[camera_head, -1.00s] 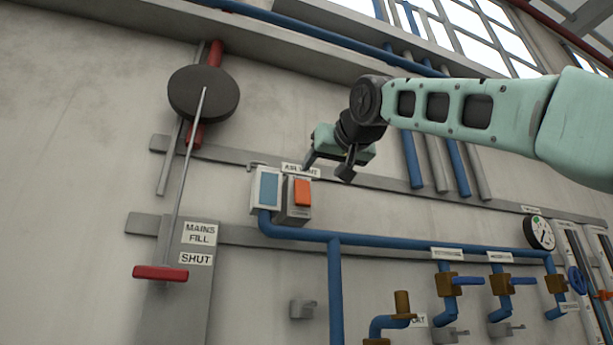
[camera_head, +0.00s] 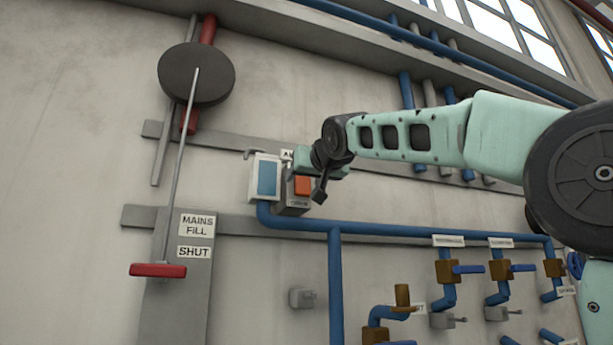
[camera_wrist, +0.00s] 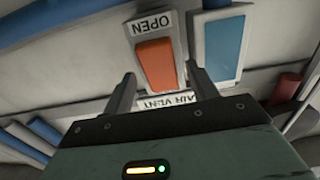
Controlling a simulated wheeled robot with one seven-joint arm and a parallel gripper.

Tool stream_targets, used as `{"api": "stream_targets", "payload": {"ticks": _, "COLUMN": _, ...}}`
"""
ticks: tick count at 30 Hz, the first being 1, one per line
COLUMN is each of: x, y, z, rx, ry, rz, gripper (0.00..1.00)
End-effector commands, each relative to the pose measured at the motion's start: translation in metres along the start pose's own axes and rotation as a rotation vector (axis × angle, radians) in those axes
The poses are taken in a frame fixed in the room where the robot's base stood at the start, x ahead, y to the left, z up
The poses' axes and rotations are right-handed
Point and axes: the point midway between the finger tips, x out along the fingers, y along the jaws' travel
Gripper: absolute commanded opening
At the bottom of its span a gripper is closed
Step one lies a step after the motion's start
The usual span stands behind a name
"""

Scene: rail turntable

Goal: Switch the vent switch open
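The air vent switch is an orange rocker (camera_head: 302,185) on a small grey box on the wall, under a partly hidden label. In the wrist view the orange rocker (camera_wrist: 156,64) shows between an OPEN plate (camera_wrist: 152,24) and an upside-down AIR VENT plate (camera_wrist: 168,101). My gripper (camera_head: 306,186) is in front of the box and hides part of it. In the wrist view my gripper (camera_wrist: 160,74) is open, with one finger to each side of the rocker and nothing held. I cannot tell whether a finger touches the switch.
A blue-faced box (camera_head: 266,178) stands right beside the switch, with a blue pipe (camera_head: 335,280) below. A red-handled lever (camera_head: 158,270) marked MAINS FILL, SHUT hangs to the left. Several small valves (camera_head: 446,270) are at lower right.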

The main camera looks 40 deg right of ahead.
Motion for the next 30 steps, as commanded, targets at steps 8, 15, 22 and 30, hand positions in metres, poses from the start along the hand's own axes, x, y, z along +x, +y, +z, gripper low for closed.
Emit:
{"api": "stream_targets", "payload": {"ticks": 8, "x": 0.0, "y": 0.0, "z": 0.0, "rx": 0.0, "ry": 0.0, "rz": 0.0, "gripper": 0.13}}
{"api": "stream_targets", "payload": {"ticks": 15, "x": 0.0, "y": 0.0, "z": 0.008, "rx": 0.001, "ry": 0.048, "rz": 0.001, "gripper": 0.14}}
{"api": "stream_targets", "payload": {"ticks": 22, "x": 0.0, "y": 0.0, "z": 0.011, "rx": 0.0, "ry": 0.138, "rz": 0.0, "gripper": 0.14}}
{"api": "stream_targets", "payload": {"ticks": 30, "x": 0.0, "y": 0.0, "z": 0.014, "rx": 0.0, "ry": 0.245, "rz": 0.0, "gripper": 0.14}}
